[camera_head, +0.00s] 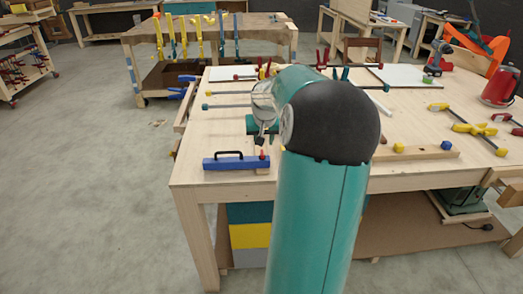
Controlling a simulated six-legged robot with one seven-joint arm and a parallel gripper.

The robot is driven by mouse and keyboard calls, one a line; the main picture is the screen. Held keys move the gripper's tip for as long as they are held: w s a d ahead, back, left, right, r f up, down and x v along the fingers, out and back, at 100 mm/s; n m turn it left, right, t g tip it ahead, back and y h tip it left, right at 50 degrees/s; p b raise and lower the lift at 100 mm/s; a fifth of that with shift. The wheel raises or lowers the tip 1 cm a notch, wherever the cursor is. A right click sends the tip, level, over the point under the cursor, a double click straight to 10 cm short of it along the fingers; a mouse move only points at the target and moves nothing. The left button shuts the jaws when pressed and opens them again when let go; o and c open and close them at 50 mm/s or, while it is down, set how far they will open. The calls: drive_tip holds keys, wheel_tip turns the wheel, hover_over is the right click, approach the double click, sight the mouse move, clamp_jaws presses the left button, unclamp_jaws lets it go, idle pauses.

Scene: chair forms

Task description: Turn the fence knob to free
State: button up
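A blue block, which looks like the fence (222,163), lies at the near left corner of the wooden workbench. It has a black bow handle (230,154) and a small red knob (263,154) near its right end. My teal arm rises in front of the bench and bends down toward it. My gripper (260,139) is just above the red knob. The fingers are small and dark here, so I cannot tell whether they touch the knob or are open. My arm hides the middle of the bench.
A wooden strip (430,154) with yellow and blue knobs lies right of my arm. Several bar clamps (470,127), a red can (499,87) and a drill (437,58) are on the bench. Another workbench (205,32) stands behind.

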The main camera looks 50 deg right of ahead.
sight(262, 153)
drive_tip(key=x, duration=0.7)
drive_tip(key=shift+w+f, duration=0.2)
clamp_jaws()
